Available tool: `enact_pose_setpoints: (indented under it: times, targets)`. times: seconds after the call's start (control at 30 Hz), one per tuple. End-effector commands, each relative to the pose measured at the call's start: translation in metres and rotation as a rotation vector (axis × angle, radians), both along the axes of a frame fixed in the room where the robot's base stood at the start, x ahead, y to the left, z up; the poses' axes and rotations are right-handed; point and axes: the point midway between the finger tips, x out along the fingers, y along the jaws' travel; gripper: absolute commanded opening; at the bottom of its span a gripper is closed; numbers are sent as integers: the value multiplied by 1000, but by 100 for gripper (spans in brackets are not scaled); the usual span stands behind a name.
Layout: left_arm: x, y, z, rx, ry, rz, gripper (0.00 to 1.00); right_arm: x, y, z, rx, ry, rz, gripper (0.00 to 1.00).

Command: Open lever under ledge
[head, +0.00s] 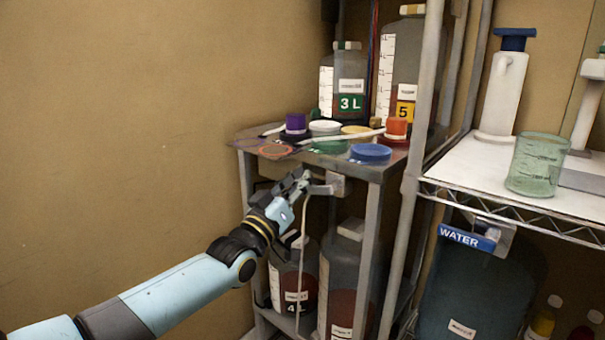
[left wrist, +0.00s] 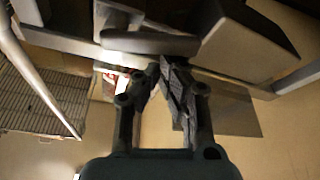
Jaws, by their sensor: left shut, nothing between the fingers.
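The ledge is the dark top of a grey metal stand (head: 262,151). Under its front edge is a small grey lever (head: 322,189) on a pale block, with a thin tube hanging below it. In the left wrist view the lever is a rounded grey bar (left wrist: 150,43) just beyond the fingertips, beside a large grey block (left wrist: 245,45). My left gripper (head: 299,178) is shut and empty, just left of the lever under the ledge. Its fingertips meet in the left wrist view (left wrist: 160,72), close to the bar; I cannot tell if they touch it. My right gripper is in neither view.
Colored lids, including a blue one (head: 370,153), and a 3 L bottle (head: 343,90) stand on the ledge. Large bottles (head: 343,265) fill the shelf below. A wire shelf (head: 470,180) with a green beaker (head: 537,165) is right. The left wall side is open.

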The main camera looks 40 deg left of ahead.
Motion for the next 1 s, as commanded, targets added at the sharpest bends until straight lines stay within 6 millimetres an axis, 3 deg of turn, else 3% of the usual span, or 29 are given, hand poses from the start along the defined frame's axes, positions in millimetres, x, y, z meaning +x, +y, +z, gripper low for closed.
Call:
enact_pose_setpoints:
  times: [0.7, 1.0]
  targets:
    - [0, -2, -32, -663, 51, 0, 0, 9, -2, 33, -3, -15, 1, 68]
    - [0, -3, -37, -724, 57, 1, 0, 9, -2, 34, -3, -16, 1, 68]
